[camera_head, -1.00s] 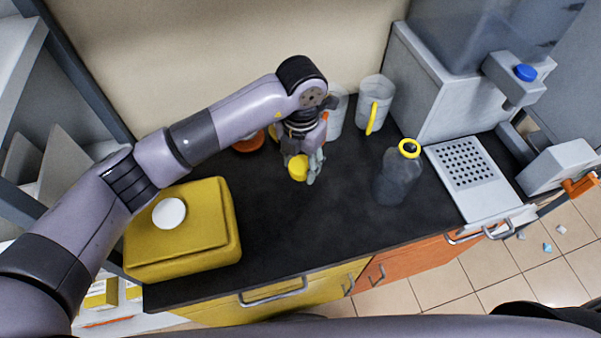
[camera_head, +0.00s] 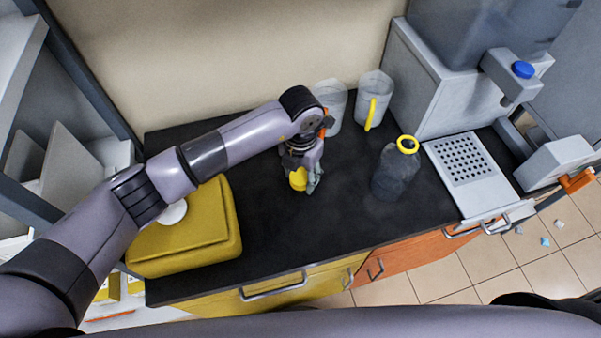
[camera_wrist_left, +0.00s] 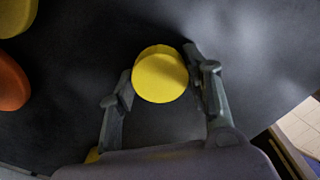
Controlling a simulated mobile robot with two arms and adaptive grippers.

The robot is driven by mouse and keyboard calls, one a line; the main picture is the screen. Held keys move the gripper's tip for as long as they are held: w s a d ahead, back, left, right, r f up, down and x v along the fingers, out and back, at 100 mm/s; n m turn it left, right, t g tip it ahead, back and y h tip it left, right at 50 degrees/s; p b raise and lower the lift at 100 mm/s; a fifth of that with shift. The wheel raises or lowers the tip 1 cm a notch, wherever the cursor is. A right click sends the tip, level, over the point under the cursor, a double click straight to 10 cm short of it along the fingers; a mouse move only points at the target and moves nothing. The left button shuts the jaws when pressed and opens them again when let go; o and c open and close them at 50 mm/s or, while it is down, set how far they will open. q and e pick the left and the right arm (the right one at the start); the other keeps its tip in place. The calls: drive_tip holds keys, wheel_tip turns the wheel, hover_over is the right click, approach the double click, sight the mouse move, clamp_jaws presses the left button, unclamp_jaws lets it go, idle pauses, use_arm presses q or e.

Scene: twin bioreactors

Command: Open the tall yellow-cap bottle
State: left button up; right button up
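The tall grey bottle (camera_head: 395,175) stands upright on the black counter, right of centre. A yellow ring (camera_head: 407,145) circles its neck, and its mouth looks dark and open. My left gripper (camera_head: 304,182) is left of the bottle, well apart from it, pointing down. It is shut on a round yellow cap (camera_head: 298,179), which also shows between the two fingers in the left wrist view (camera_wrist_left: 160,77). I cannot tell whether the cap touches the counter. My right gripper is not in view.
Two clear jugs (camera_head: 372,98) (camera_head: 331,104) stand at the back wall. A yellow case (camera_head: 190,240) lies at left, and a grey machine with a perforated tray (camera_head: 467,165) is at right. In the wrist view, an orange thing (camera_wrist_left: 12,82) and a yellow thing (camera_wrist_left: 15,15) sit upper left.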

use_arm(q)
drive_tip(key=o, duration=0.4)
drive_tip(key=shift+c, duration=0.2)
